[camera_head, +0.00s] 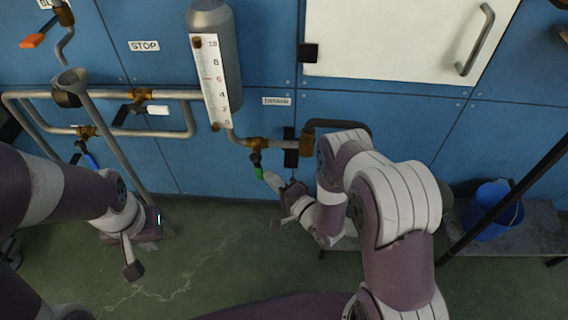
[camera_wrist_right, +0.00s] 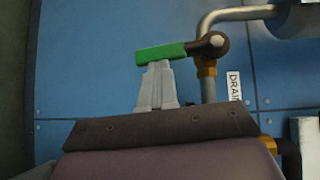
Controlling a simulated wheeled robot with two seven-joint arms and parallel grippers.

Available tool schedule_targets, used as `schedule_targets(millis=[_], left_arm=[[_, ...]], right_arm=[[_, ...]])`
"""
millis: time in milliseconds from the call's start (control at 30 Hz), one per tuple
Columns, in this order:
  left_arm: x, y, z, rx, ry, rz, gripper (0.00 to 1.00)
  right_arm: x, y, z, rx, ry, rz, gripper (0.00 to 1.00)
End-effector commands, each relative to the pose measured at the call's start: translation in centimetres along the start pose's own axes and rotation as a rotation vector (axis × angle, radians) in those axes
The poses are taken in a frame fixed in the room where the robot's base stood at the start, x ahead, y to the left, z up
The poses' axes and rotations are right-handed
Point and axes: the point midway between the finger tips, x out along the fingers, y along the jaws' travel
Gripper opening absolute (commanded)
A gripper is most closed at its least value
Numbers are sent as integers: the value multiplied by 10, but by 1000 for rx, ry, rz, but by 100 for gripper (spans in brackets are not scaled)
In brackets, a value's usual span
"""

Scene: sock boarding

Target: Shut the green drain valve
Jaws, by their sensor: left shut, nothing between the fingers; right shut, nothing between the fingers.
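The drain valve's green handle (camera_head: 257,165) hangs down from a brass valve body (camera_head: 258,144) on the pipe below the gauge cylinder, crosswise to that pipe. In the right wrist view the green handle (camera_wrist_right: 162,53) lies across the picture, joined to a dark pivot at its right end. My right gripper (camera_head: 268,177) is shut and empty. Its fingertips (camera_wrist_right: 158,66) are right at the handle's side; whether they touch cannot be told. My left gripper (camera_head: 150,228) is shut and low at the left, away from the drain valve; its fingertips are hard to make out.
The DRAIN label (camera_head: 276,101) is above the valve. Other valves have orange (camera_head: 31,41), white (camera_head: 157,110) and blue (camera_head: 92,160) handles. A funnel (camera_head: 70,80) stands at left. A blue bucket (camera_head: 494,208) is at right. The floor between my arms is clear.

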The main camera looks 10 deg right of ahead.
Motion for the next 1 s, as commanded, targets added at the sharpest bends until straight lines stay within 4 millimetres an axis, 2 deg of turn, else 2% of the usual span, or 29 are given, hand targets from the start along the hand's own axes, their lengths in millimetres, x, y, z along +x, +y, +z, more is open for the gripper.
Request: schedule_targets(millis=[1000], left_arm=[[5, 0, 0, 0, 0, 0, 0]], right_arm=[[8, 4, 2, -4, 0, 4, 0]])
